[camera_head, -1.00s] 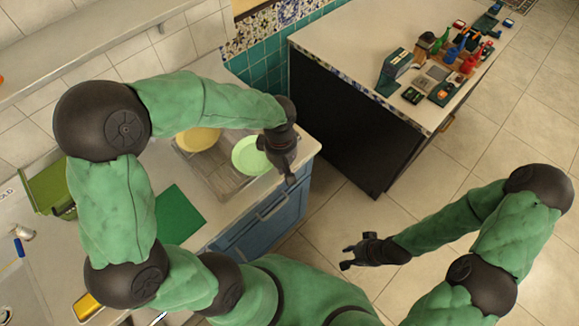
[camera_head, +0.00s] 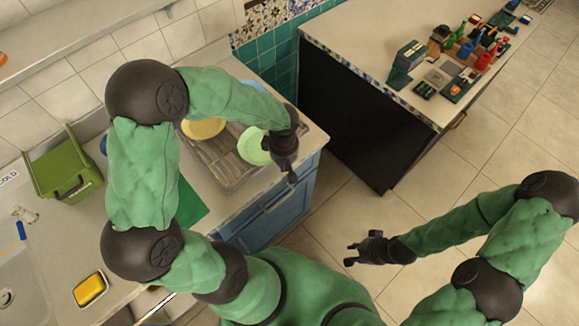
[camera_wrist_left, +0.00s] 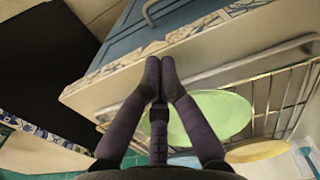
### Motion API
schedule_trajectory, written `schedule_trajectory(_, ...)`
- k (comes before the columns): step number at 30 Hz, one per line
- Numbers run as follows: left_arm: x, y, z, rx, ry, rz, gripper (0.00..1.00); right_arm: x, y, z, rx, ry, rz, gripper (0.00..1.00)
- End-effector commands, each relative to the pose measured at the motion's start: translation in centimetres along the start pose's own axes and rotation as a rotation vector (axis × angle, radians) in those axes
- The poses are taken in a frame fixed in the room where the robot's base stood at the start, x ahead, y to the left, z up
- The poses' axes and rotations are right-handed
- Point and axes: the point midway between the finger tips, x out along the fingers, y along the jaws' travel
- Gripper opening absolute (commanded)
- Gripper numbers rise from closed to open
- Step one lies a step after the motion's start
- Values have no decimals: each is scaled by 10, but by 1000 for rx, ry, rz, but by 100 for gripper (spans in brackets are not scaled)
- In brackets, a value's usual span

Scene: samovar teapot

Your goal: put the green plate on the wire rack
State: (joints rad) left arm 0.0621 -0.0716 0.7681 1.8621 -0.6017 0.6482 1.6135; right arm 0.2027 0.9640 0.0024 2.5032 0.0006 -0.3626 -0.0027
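The green plate (camera_head: 252,146) lies on the wire rack (camera_head: 232,178), near its right end on the counter. In the left wrist view the plate (camera_wrist_left: 218,112) shows behind and right of my fingers, over the wires of the rack (camera_wrist_left: 285,95). My left gripper (camera_head: 291,176) is beside the plate's right edge, over the counter's edge. In the wrist view its fingertips (camera_wrist_left: 160,66) are together, with nothing seen between them. The fingers hide part of the plate, so I cannot tell whether they touch it. My right gripper (camera_head: 348,255) is open and empty above the floor.
A yellow plate (camera_head: 203,128) lies on the rack's left part. A green mat (camera_head: 188,204) lies in front, partly behind my arm. A green bin (camera_head: 62,170) and a yellow sponge (camera_head: 90,289) are at the left. A cluttered island (camera_head: 385,45) stands across a gap.

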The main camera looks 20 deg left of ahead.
Motion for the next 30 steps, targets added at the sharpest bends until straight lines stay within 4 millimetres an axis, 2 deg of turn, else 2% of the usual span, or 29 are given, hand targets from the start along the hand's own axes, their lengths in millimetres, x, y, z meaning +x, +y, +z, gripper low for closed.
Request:
schedule_trajectory(6, 0, -1, -14, 1, -2, -2, 0, 0, 0, 0, 0, 0, 0, 31)
schedule_trajectory(17, 0, -1, -16, 1, -1, -2, 0, 0, 0, 0, 0, 0, 0, 31)
schedule_trajectory(24, 2, 0, -52, -4, 0, -1, 0, 11, 4, 0, 0, 0, 0, 31)
schedule_trajectory(30, 0, -1, -60, 1, -1, -2, 0, 12, 4, 0, 0, 0, 0, 31)
